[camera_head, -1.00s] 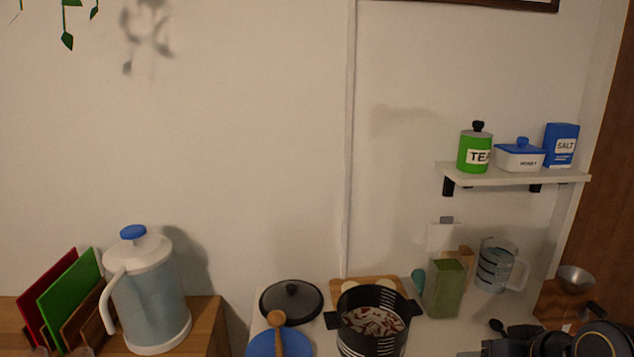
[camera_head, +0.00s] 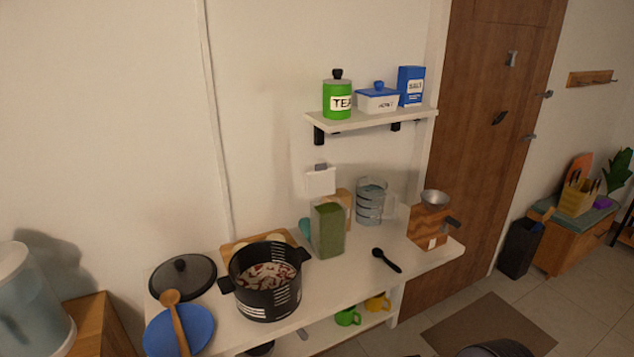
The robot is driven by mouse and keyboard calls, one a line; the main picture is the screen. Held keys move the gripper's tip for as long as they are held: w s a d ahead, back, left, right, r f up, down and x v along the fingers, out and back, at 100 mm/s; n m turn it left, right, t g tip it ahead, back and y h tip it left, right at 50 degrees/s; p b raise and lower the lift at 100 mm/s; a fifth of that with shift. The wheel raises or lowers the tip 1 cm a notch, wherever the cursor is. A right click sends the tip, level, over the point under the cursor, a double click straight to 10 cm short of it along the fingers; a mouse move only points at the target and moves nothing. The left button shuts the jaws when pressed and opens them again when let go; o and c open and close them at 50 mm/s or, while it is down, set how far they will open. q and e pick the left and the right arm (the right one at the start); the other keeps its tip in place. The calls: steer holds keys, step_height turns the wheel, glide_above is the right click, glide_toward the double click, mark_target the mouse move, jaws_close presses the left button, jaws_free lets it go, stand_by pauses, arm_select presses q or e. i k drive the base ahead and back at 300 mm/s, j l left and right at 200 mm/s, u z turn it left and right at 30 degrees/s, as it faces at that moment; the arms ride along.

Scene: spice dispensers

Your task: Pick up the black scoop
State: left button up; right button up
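The black scoop (camera_head: 386,260) lies on the white counter (camera_head: 345,275), right of the green spice container (camera_head: 327,230) and in front of the clear measuring jug (camera_head: 370,201). Its round bowl is toward the back left and its handle points to the front right. Nothing covers it and no gripper touches it. Neither gripper shows now; only a dark rounded part, apparently of my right arm, shows at the bottom edge.
A black pot (camera_head: 265,289) with food stands left of the scoop. A wooden grinder (camera_head: 428,227) with a metal bowl stands at the counter's right end. A shelf (camera_head: 365,120) hangs above. The counter around the scoop is clear.

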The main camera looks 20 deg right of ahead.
mark_target(375, 252)
steer(key=z, duration=1.3)
